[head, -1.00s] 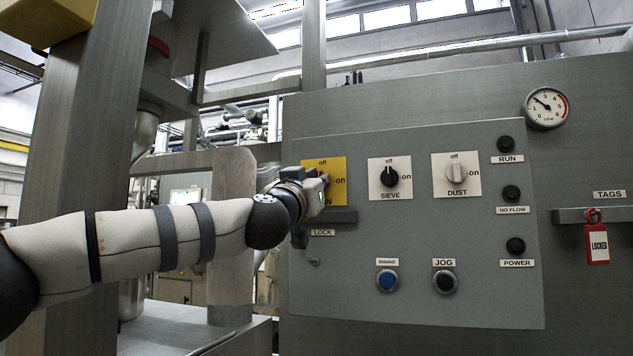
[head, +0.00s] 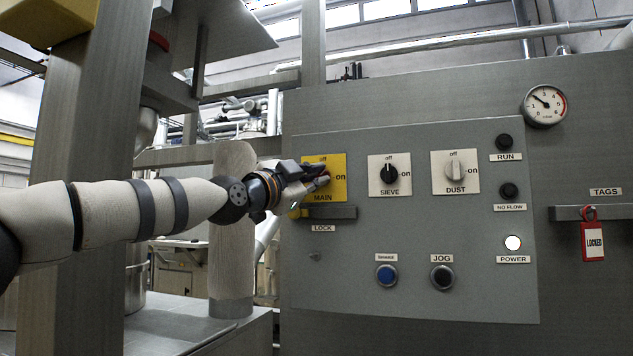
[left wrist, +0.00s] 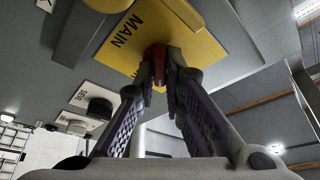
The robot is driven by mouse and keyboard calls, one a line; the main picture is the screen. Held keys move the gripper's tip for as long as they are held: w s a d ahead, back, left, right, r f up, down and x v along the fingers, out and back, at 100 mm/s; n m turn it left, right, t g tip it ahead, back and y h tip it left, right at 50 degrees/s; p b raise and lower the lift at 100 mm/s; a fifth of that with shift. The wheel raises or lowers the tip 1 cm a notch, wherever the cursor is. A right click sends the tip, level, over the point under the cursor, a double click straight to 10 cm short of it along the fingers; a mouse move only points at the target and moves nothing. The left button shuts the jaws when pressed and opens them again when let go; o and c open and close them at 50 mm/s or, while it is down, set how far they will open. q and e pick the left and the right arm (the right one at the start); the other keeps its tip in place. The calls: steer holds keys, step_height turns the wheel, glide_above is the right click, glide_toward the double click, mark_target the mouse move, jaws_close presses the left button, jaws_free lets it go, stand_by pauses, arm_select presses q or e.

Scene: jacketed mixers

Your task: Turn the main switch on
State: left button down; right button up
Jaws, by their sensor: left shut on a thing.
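The main switch's yellow plate (head: 337,188) is at the upper left of the grey control panel, marked MAIN, off and on. Its red knob (left wrist: 155,55) shows between my fingertips in the left wrist view. My left gripper (head: 320,175) reaches in from the left and is shut on this knob. The fingers cover much of the knob in the head view, so its exact angle is hard to read. The POWER lamp (head: 513,243) at the panel's right is lit white. My right gripper is not in view.
The SIEVE switch (head: 390,174) and DUST switch (head: 455,171) sit right of the main switch. A ledge (head: 330,212) marked LOCK is just below it. Blue (head: 386,275) and black (head: 443,277) buttons are lower. A red LOCKED tag (head: 594,240) hangs at the far right.

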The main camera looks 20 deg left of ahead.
arm_select(q)
steer(key=m, duration=0.2)
steer(key=m+g, duration=0.1)
steer(key=m, duration=0.1)
steer(key=m+g+h, duration=0.1)
steer(key=m, duration=0.1)
steer(key=shift+a+r+m, duration=0.1)
steer(key=shift+r+m, duration=0.2)
steer(key=shift+m, duration=0.1)
steer(key=shift+m+g+p, duration=0.3)
steer(key=shift+m+g, duration=0.3)
steer(key=shift+m, duration=0.5)
steer(key=c, duration=1.7)
jaws_free()
